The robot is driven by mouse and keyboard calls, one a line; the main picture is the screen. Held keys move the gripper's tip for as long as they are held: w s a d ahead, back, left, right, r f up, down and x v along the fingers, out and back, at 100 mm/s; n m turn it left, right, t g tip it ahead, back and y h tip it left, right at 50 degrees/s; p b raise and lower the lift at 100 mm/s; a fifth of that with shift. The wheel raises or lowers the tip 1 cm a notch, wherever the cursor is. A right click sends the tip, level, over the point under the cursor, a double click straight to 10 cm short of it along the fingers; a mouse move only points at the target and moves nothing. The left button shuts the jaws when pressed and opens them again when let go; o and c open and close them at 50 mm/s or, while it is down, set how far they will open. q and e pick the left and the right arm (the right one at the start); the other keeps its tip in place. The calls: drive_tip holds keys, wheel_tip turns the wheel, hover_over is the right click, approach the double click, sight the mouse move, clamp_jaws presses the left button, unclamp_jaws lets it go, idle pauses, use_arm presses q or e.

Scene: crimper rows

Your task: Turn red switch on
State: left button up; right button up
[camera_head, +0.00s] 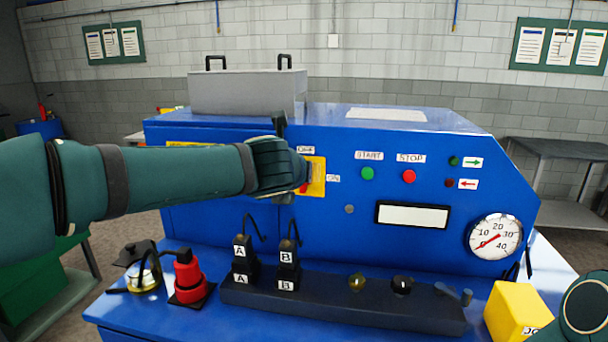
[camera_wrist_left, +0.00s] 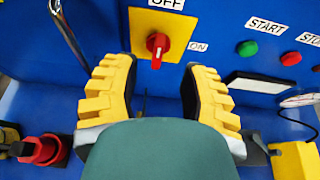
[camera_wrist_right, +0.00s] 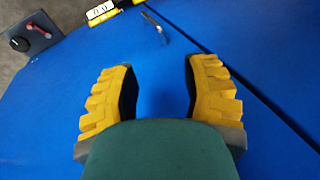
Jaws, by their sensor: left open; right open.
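The red switch (camera_wrist_left: 157,45) is a rotary knob on a yellow plate (camera_wrist_left: 178,25) on the blue machine's front. An OFF label (camera_wrist_left: 167,3) is above the plate and an ON label (camera_wrist_left: 198,47) to its right. In the head view my left arm hides most of the switch; part of the yellow plate (camera_head: 318,178) shows. My right gripper (camera_wrist_right: 160,70) is open and empty above a blue surface.
Right of the switch are a green START button (camera_head: 368,173), a red STOP button (camera_head: 409,176) and a gauge (camera_head: 496,237). A metal rod (camera_wrist_left: 68,30) rises left of my left gripper.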

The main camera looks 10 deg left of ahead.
use_arm(q)
drive_tip(key=x, duration=0.8)
clamp_jaws()
drive_tip(key=shift+s, duration=0.1)
